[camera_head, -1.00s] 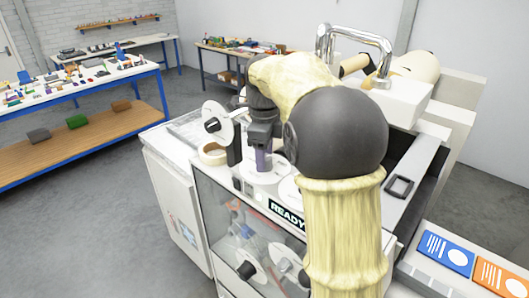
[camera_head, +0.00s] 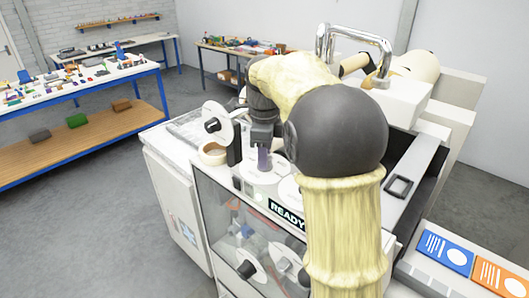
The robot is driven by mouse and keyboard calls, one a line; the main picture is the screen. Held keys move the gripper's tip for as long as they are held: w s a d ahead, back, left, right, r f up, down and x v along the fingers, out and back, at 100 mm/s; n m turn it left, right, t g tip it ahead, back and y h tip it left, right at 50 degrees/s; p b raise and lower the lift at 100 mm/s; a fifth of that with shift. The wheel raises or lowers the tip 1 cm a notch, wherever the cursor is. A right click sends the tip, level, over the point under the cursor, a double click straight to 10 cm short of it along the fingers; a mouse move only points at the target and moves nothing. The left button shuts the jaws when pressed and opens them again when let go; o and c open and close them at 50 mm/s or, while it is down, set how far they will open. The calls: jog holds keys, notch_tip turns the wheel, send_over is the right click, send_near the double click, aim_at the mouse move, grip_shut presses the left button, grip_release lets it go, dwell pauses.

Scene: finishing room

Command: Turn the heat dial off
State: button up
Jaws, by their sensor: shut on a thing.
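My gripper (camera_head: 264,163) points straight down over the top of the white cabinet, with its fingertips at the middle of a round white dial plate (camera_head: 262,179). It is shut on the knob of this dial. The knob is mostly hidden by the fingers, so its pointing direction and any markings cannot be read. I cannot make out a label that names it as the heat dial. A second white disc (camera_head: 287,188) lies just to the right, partly hidden behind my arm.
A white disc with a black knob (camera_head: 213,125) stands at the back left, beside a tape roll (camera_head: 213,154). The cabinet front has a READY sign (camera_head: 286,213) and another black knob (camera_head: 246,269). Blue and orange cards (camera_head: 447,254) lie right.

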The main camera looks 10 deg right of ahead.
jog(key=n+p, duration=0.2)
jog(key=n, duration=0.4)
jog(key=shift+r+n, duration=0.15)
jog(key=shift+n, duration=0.15)
jog(key=n+p, duration=0.1)
jog(key=n, duration=0.2)
jog(key=shift+n, duration=0.3)
jog(key=n+p, duration=0.1)
jog(key=n, duration=0.2)
jog(key=shift+n, duration=0.3)
jog(key=n+p, duration=0.1)
jog(key=n, duration=0.3)
jog(key=shift+n+y, duration=0.3)
jog(key=shift+d+n+p, duration=0.1)
jog(key=shift+n+p, duration=0.2)
jog(key=shift+n, duration=1.8)
jog(key=o, duration=1)
